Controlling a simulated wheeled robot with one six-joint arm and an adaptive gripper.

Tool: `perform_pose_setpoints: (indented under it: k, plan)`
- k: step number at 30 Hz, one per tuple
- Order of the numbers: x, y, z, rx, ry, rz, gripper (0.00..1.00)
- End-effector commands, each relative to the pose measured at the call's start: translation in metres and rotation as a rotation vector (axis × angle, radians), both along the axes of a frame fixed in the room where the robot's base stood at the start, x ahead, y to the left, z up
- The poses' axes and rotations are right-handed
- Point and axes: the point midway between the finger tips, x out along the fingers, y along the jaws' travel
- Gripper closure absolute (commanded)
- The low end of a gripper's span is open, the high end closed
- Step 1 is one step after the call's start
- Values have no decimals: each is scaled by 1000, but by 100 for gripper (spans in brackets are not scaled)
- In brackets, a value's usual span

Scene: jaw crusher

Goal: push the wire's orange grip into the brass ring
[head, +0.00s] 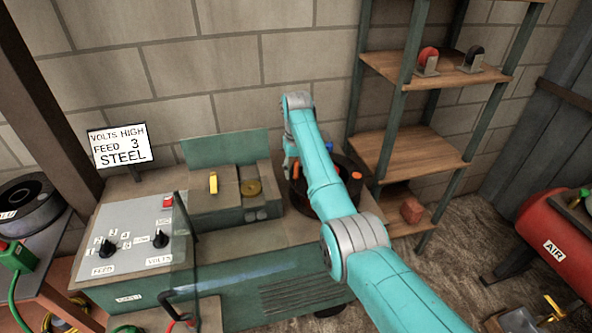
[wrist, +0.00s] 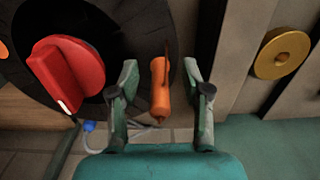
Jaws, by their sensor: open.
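The wire's orange grip (wrist: 160,88) lies near the rim of a black round reel, between my fingers in the wrist view. My gripper (wrist: 160,66) is open, with one finger on each side of the grip and a visible gap at both sides. The brass ring (wrist: 282,53) is a round disc at the right of the wrist view, apart from the grip. In the head view the brass ring (head: 251,188) sits on the green machine's top, left of my arm. My arm hides the gripper and the grip there.
A red knob (wrist: 66,72) sits on the black reel (wrist: 118,22), left of my fingers. A yellow lever (head: 213,182) stands left of the ring. A control panel (head: 130,232) is at the left, under a sign (head: 121,145) reading "VOLTS HIGH, FEED 3, STEEL". Shelves (head: 425,138) stand behind right.

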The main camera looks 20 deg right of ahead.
Motion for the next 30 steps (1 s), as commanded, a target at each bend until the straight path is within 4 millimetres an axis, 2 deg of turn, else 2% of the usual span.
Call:
perform_pose_setpoints:
  k: [16, 17, 22, 23, 30]
  plan:
    - [0, 0, 0, 0, 0, 0, 52]
    - [0, 0, 0, 0, 0, 0, 55]
    - [0, 0, 0, 0, 0, 0, 97]
    - [0, 0, 0, 0, 0, 0, 100]
    - [0, 0, 0, 0, 1, 0, 100]
